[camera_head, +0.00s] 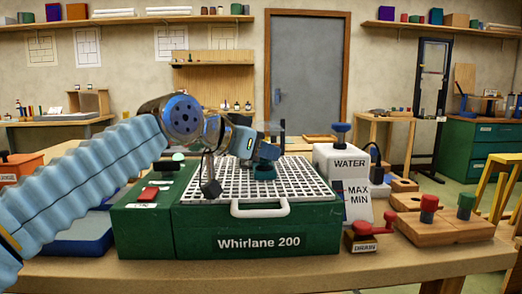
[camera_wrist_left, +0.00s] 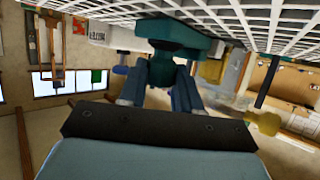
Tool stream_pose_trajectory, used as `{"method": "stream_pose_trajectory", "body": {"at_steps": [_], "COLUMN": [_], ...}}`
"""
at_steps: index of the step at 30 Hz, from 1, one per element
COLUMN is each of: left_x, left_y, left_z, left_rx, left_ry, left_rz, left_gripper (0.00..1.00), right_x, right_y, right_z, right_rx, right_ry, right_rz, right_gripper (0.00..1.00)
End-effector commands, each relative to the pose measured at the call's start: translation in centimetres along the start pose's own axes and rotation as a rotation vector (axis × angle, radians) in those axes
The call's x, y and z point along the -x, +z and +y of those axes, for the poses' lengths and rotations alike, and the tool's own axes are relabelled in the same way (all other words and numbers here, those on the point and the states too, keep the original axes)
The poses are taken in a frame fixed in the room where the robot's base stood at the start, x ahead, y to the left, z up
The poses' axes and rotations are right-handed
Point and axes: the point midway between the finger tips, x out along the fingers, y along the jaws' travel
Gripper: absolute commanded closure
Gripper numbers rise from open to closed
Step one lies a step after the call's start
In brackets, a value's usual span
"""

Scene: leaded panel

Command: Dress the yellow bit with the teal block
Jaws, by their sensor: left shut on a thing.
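My left gripper (camera_head: 268,157) is over the white grid on top of the green Whirlane 200 grinder (camera_head: 150,228). It is shut on the teal block (camera_head: 264,174), which is at or just above the grid; I cannot tell whether it touches. In the left wrist view the teal block (camera_wrist_left: 178,36) sits between the fingertips (camera_wrist_left: 163,80), with the grid beyond it. I cannot make out the yellow bit for certain. A yellowish shape (camera_wrist_left: 212,71) behind the fingers in the wrist view is unclear. My right gripper is not in view.
A wooden stand (camera_head: 447,230) at the right holds a red-topped bit (camera_head: 428,208) and a green-topped bit (camera_head: 466,205). A white water tank (camera_head: 337,166) with a blue knob and a red drain lever (camera_head: 373,228) stand beside the grinder. An orange bin (camera_head: 20,166) is at far left.

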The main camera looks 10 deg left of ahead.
Motion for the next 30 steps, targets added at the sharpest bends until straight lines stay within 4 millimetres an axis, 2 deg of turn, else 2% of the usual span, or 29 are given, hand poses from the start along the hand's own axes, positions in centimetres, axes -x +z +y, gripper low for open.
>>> {"method": "stream_pose_trajectory", "body": {"at_steps": [12, 30], "left_x": [0.8, 1.2], "left_y": [0.4, 0.5], "left_z": [-0.9, -1.2], "left_rx": [0.001, 0.000], "left_ry": [-0.005, -0.004], "left_rz": [0.000, 0.001], "left_gripper": [0.99, 0.99], "right_x": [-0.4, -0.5], "right_y": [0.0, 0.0], "right_z": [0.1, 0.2], "right_rx": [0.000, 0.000], "right_ry": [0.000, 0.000], "right_rz": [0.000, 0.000], "right_gripper": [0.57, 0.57]}}
